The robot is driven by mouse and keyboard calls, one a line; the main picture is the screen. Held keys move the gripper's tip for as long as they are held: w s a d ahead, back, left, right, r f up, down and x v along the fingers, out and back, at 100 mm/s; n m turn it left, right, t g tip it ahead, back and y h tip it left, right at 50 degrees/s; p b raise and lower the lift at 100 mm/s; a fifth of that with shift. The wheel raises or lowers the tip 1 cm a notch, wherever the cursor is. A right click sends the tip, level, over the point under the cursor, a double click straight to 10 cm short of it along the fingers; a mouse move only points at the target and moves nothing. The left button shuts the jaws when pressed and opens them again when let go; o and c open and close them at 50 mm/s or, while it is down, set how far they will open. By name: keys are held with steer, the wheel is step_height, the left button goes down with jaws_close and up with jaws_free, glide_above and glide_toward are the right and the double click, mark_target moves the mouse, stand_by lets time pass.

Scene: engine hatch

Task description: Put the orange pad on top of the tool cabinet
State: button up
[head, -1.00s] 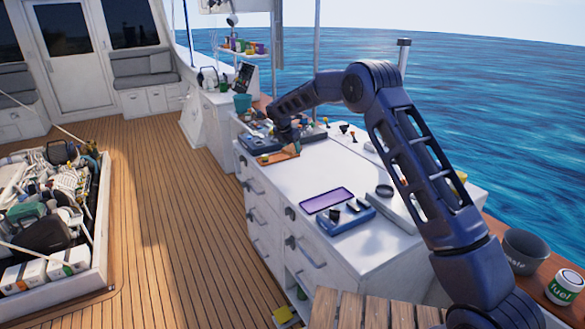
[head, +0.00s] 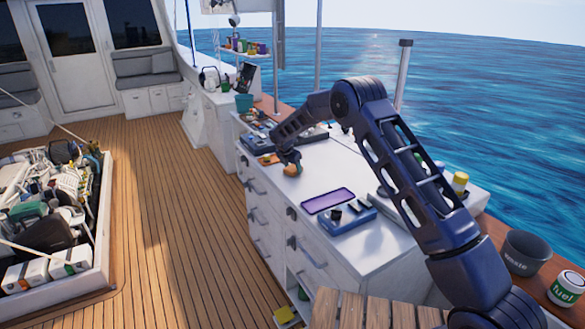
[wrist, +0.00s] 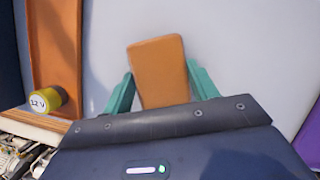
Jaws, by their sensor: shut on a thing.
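The orange pad (wrist: 158,70) is between the two teal fingers of my gripper (wrist: 160,88) in the wrist view, its far end sticking out beyond them. In the head view the pad (head: 292,169) shows as a small orange shape under my gripper (head: 291,161), over the left part of the white tool cabinet's top (head: 325,177). My gripper is shut on the pad. I cannot tell whether the pad touches the cabinet top. The pad's near end is hidden by the gripper body.
An orange-brown tray (wrist: 54,45) with a yellow "12 V" battery (wrist: 46,100) lies left of the pad. A purple panel (head: 328,200) and a blue box (head: 347,221) are on the cabinet's near part. Bare white top lies between them and the pad.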

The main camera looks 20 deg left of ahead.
steer(key=shift+f, duration=0.1)
steer(key=o, duration=1)
steer(key=shift+c, duration=0.2)
steer(key=v, duration=1.2)
